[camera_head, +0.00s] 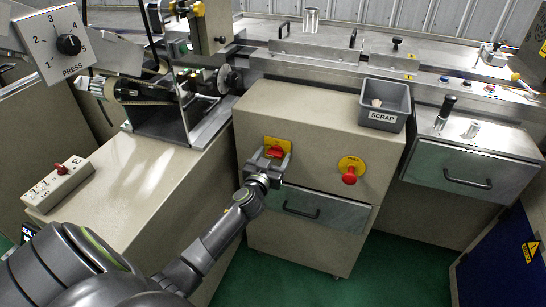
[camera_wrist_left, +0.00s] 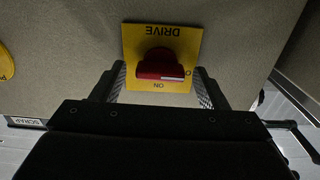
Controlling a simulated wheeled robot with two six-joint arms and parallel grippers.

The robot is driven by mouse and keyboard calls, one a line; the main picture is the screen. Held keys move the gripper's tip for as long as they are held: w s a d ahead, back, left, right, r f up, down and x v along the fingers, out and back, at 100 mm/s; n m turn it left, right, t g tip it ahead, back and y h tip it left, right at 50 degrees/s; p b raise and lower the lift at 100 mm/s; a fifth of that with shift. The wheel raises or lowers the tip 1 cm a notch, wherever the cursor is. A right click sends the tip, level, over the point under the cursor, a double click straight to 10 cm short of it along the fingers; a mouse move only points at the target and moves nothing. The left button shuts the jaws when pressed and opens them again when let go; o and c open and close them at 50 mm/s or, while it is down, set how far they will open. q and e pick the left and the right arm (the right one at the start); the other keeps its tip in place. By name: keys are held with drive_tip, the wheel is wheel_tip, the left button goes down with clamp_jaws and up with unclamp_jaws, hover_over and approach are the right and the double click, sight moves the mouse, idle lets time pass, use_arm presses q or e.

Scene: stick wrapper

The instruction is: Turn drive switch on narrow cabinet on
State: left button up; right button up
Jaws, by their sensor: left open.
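The drive switch is a red rotary knob (camera_head: 275,152) on a yellow plate on the front of the narrow beige cabinet (camera_head: 313,135). In the left wrist view the plate (camera_wrist_left: 158,88) reads DRIVE and ON upside down. The knob (camera_wrist_left: 160,65) there lies crosswise, its white mark toward the O at the right. My left gripper (camera_head: 269,160) is open in front of the knob; in the wrist view its fingers (camera_wrist_left: 160,88) stand at either side of the plate's lower part. I cannot tell if they touch the knob. My right gripper is not in view.
A red push button (camera_head: 349,175) on a yellow disc is right of the switch. A drawer handle (camera_head: 301,211) is below. A grey SCRAP bin (camera_head: 385,106) stands on top of the cabinet. A red-switched box (camera_head: 58,183) lies on the left cabinet.

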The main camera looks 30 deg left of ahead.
use_arm(q)
drive_tip(key=c, duration=1)
